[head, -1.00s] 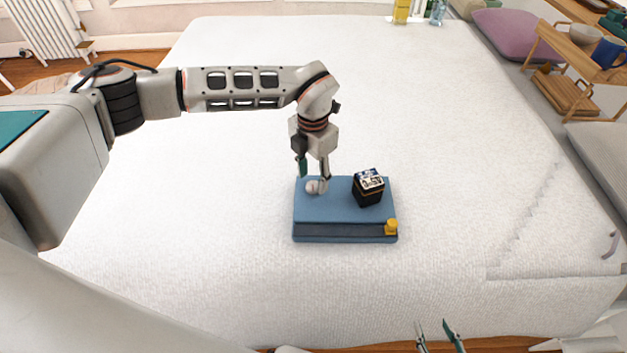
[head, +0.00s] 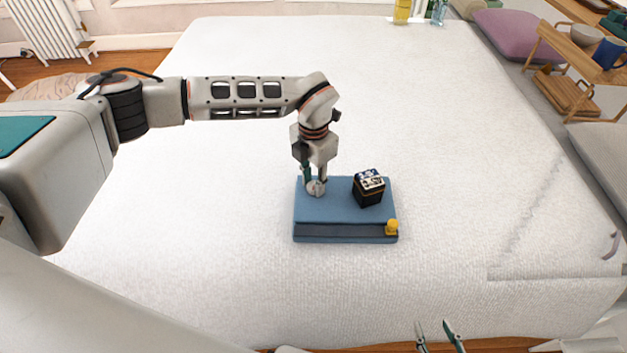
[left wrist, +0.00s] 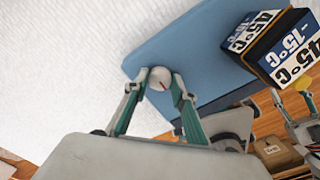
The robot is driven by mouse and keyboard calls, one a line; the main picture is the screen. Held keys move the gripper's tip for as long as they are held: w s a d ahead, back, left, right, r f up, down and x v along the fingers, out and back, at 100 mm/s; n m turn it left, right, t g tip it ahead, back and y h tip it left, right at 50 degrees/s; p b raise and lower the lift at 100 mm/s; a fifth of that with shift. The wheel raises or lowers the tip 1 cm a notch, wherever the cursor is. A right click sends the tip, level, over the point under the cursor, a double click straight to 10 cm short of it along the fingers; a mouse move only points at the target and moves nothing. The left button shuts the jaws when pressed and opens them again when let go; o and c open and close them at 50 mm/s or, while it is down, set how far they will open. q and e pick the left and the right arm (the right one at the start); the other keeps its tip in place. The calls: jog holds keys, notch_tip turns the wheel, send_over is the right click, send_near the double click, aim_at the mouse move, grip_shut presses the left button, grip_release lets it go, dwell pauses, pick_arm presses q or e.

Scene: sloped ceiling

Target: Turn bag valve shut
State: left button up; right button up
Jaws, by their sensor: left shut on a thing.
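The bag (head: 330,209) is a flat blue block lying on the white bed, with a dark band along its front side. Its valve looks to be the small round whitish knob (head: 316,187) on the top left; a small red mark shows on the knob (left wrist: 160,79) in the left wrist view. My left gripper (head: 314,182) points down over the knob and is shut on it, one finger on each side. My right gripper (head: 438,335) shows at the bottom edge, its two fingers apart and empty, away from the bag.
A black box with a printed label (head: 368,188) sits on the bag to the right of the knob. A yellow knob (head: 391,227) is at the bag's front right corner. The bed (head: 230,280) around the bag is clear. A wooden rack (head: 570,95) stands far right.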

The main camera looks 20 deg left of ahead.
pick_arm(q)
jog(key=m+p, duration=0.1)
jog(key=m, duration=0.2)
jog(key=shift+r+m, duration=0.1)
jog(key=shift+m, duration=0.3)
jog(key=m+p, duration=0.1)
jog(key=m, duration=0.3)
jog(key=m+p, duration=0.1)
jog(key=m, duration=0.8)
jog(key=shift+m, duration=0.4)
jog(key=o, duration=1.1)
